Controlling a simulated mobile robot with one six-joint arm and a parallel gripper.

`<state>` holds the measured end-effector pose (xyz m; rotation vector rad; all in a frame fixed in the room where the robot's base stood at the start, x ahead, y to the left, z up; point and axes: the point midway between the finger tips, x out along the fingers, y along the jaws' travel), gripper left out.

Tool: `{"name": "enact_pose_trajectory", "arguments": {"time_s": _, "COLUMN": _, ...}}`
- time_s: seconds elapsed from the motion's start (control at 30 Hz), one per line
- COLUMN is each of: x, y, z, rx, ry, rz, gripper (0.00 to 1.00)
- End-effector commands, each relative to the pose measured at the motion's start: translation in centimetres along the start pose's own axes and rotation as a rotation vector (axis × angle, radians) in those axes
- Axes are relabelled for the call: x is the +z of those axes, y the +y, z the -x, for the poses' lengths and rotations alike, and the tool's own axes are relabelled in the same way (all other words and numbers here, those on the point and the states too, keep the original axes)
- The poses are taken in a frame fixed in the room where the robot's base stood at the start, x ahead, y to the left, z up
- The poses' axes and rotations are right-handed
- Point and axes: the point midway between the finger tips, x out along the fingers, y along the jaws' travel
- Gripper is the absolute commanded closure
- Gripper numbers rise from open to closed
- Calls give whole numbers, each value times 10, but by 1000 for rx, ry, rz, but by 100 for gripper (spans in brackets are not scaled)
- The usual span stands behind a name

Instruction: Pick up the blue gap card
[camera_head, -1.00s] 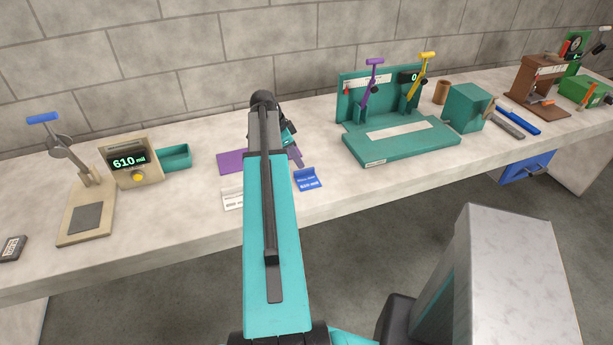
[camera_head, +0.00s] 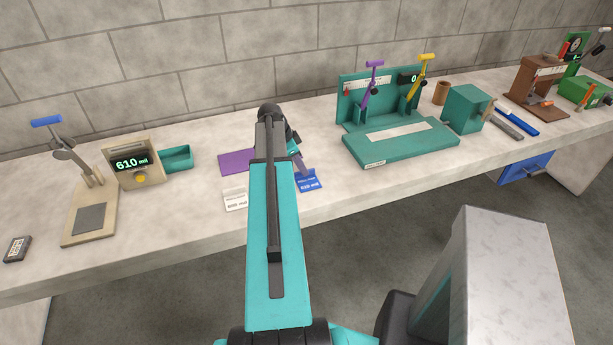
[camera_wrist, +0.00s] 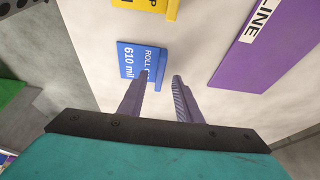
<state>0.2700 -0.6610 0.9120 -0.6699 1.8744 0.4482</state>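The blue gap card (camera_head: 309,181) lies near the front edge of the bench, just right of my arm in the head view. In the wrist view the blue card (camera_wrist: 135,62) shows its "610 mil" lettering and a raised strip along its right side. My gripper (camera_wrist: 162,76) is open and empty, with its two fingers apart. The left fingertip overlaps the card's lower right part in the picture; I cannot tell if it touches. In the head view my gripper (camera_head: 304,171) is at the card's upper edge, partly hidden by my arm.
A yellow card (camera_wrist: 145,8) and a purple mat (camera_wrist: 270,50) are near the blue card. A teal roll stand (camera_head: 400,148) is to the right, and a beige 610 mil display (camera_head: 131,163) is at left.

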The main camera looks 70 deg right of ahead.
Motion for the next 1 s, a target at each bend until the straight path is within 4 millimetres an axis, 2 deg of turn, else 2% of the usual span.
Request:
{"name": "enact_pose_trajectory", "arguments": {"time_s": 0.3, "x": 0, "y": 0, "z": -17, "rx": 0, "ry": 0, "rz": -1, "gripper": 69}}
{"name": "enact_pose_trajectory", "arguments": {"time_s": 0.83, "x": -1, "y": 1, "z": -18, "rx": 0, "ry": 0, "rz": -2, "gripper": 69}}
{"name": "enact_pose_trajectory", "arguments": {"time_s": 1.0, "x": -1, "y": 1, "z": -18, "rx": 0, "ry": 0, "rz": -2, "gripper": 97}}
